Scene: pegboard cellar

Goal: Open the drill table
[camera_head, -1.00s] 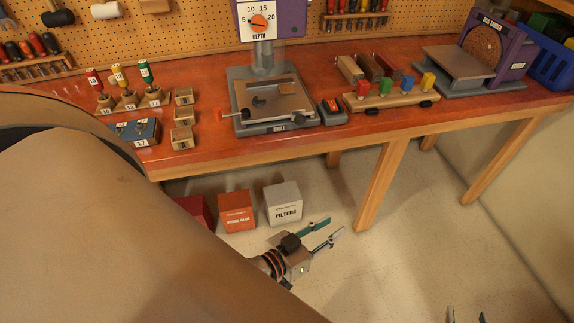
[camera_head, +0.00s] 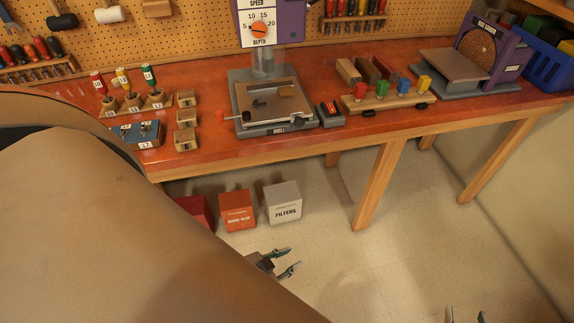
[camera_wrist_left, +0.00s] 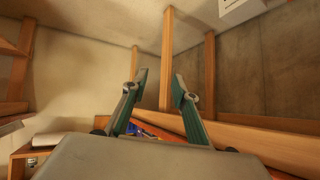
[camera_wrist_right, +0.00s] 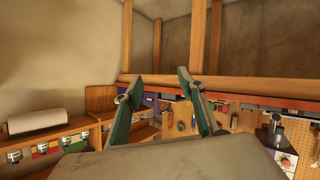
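The drill press (camera_head: 264,62) stands on the red-brown workbench, with a dial marked SPEED and DEPTH on its purple head. Its grey, square drill table (camera_head: 295,108) sits low on the base and carries a brown workpiece and dark small parts. My left gripper (camera_head: 294,258) is open and empty, low in front of the bench and well apart from the drill table. My right gripper (camera_head: 466,316) is open and empty at the bottom edge. Both open finger pairs show in the wrist views.
Numbered tools and wooden blocks (camera_head: 186,118) stand left of the press. A red-and-black box (camera_head: 331,114) and a rack of coloured pegs (camera_head: 390,102) stand to its right, then a disc sander (camera_head: 490,55). Boxes, one marked FILTERS (camera_head: 283,203), sit under the bench. Floor at right is clear.

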